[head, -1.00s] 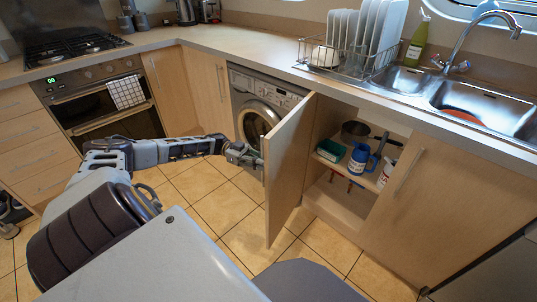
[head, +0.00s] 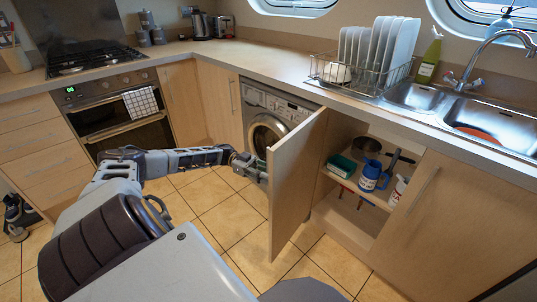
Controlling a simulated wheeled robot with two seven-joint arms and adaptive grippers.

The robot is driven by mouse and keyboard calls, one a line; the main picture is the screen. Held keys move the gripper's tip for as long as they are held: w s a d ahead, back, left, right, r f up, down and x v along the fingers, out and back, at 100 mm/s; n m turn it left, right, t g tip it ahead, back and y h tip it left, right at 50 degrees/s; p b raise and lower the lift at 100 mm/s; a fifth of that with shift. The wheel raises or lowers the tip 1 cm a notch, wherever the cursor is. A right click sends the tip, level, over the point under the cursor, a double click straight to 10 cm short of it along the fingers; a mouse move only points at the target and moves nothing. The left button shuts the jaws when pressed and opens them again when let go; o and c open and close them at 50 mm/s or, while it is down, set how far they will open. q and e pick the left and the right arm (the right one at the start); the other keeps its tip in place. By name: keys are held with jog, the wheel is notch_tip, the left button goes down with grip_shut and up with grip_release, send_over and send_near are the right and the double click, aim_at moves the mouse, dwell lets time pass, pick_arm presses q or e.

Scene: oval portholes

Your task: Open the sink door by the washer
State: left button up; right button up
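The sink door (head: 298,175) is a light wood cabinet door beside the washer (head: 270,118). It stands wide open, swung out from its washer side, with the cabinet interior (head: 345,205) exposed to its right. My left gripper (head: 260,173) is at the door's free edge, on the side towards the washer. Its fingertips are small and partly lost against the door edge, so I cannot tell whether they are open or shut, or whether they touch the door. The door's handle is not visible. My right gripper is not in view.
A closed cabinet door (head: 440,225) stands to the right. A dish rack (head: 360,75) is on the counter. Tiled floor (head: 225,215) is clear left of the door.

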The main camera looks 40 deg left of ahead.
pick_arm(q)
jog(key=shift+a, duration=0.1)
jog(key=v, duration=1.1)
jog(key=shift+a, duration=0.4)
dwell(0.3)
jog(key=shift+s, duration=0.1)
dwell(0.3)
